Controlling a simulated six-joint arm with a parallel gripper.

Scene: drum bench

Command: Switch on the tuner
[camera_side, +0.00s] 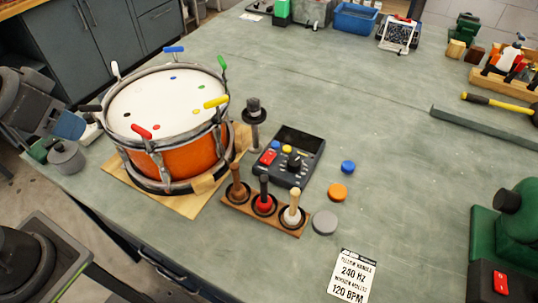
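The tuner is most likely the dark box (290,156) in the middle of the bench, just right of the drum. It has a dark, blank-looking screen (298,138) at its far end, a red switch (268,157), small coloured buttons and a black knob (294,161). I cannot read which way the red switch is set. The orange drum (180,160) stands on a wooden board, with coloured handles around its rim and coloured dots on its white head. I cannot make out my gripper in this view.
A wooden rack (239,207) with three mallets stands close in front of the tuner. Blue (348,167), orange (337,191) and grey (325,222) discs lie right of it. A card (352,276) reads 240 HZ and 120 BPM. A green machine (510,235) stands right.

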